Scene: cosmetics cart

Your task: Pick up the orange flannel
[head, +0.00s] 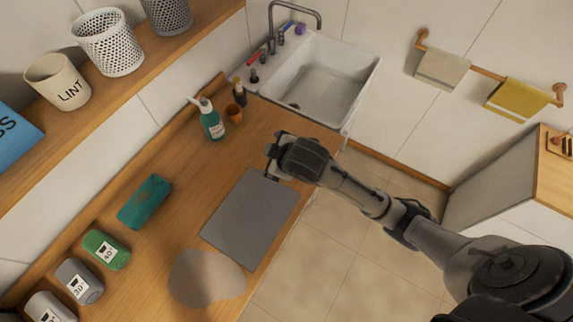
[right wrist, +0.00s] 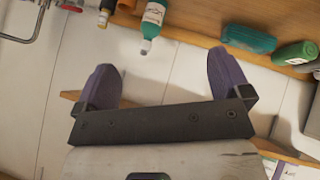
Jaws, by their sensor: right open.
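I see no clearly orange flannel in either view. A mustard-yellow cloth (head: 519,99) hangs at the right of the wall rail, with a beige cloth (head: 442,69) to its left. My right gripper (head: 272,161) is over the wooden counter, near the far end of the grey mat, well away from both hanging cloths. The right wrist view shows its two fingers (right wrist: 165,78) wide apart with nothing between them. My left gripper is in neither view.
A white sink (head: 322,80) lies beyond. A wooden-topped cabinet (head: 490,180) stands right.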

